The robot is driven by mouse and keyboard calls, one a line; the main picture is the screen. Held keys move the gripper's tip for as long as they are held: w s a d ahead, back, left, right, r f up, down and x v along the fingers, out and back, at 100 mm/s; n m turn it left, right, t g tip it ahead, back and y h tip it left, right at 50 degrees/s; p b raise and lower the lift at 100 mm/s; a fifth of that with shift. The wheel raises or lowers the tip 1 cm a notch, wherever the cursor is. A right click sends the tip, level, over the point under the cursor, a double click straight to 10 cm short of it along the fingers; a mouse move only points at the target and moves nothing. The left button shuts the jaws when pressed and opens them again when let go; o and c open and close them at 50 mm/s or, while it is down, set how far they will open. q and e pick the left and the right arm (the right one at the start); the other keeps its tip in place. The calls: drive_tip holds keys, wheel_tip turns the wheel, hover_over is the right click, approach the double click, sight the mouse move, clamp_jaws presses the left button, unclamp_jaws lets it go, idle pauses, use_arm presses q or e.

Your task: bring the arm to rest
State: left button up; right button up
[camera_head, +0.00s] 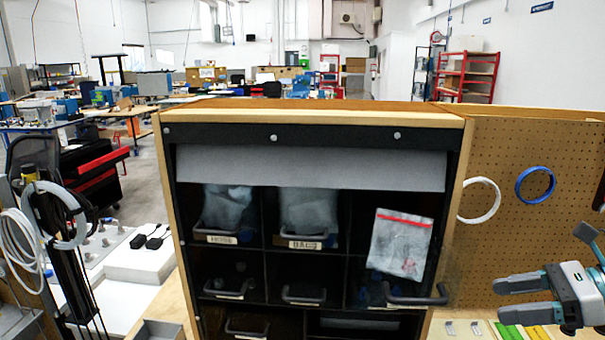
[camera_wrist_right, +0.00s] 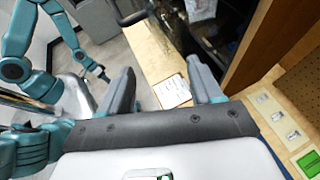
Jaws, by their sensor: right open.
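My right gripper (camera_head: 498,299) is at the lower right of the head view, in front of the pegboard and to the right of the cabinet. Its two grey fingers point left and stand apart with nothing between them. In the right wrist view the gripper (camera_wrist_right: 160,72) also shows open and empty, with a wooden surface and a white label sheet (camera_wrist_right: 172,91) seen beyond the fingers. My left gripper is not seen in the head view. Teal links of my own body show at the left of the right wrist view.
A black-fronted wooden cabinet (camera_head: 318,116) fills the middle, with handled bins and bagged parts. A clear bag (camera_head: 400,243) hangs at its right. The pegboard (camera_head: 510,140) holds a white ring (camera_head: 478,201) and a blue ring (camera_head: 535,185). Coiled cables (camera_head: 22,240) hang at left.

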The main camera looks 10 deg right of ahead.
drive_tip(key=w+a+f+n+g+h, duration=0.15)
drive_tip(key=a+f, duration=0.25)
drive_tip(key=f, duration=0.7)
drive_tip(key=a+f+n+g+h, duration=0.1)
drive_tip(key=a+f+n+g, duration=0.2)
drive_tip(key=f, duration=0.8)
drive_tip(key=w+a+f+n+h, duration=0.15)
drive_tip(key=a+f, duration=0.25)
drive_tip(key=f, duration=0.7)
drive_tip(key=s+a+f+n+g+h, duration=0.2)
drive_tip(key=s+a+f+n, duration=1.3)
drive_tip(key=s+n, duration=0.2)
drive_tip(key=shift+s+a+h, duration=0.35)
drive_tip(key=shift+a+h, duration=0.05)
drive_tip(key=shift+f, duration=0.15)
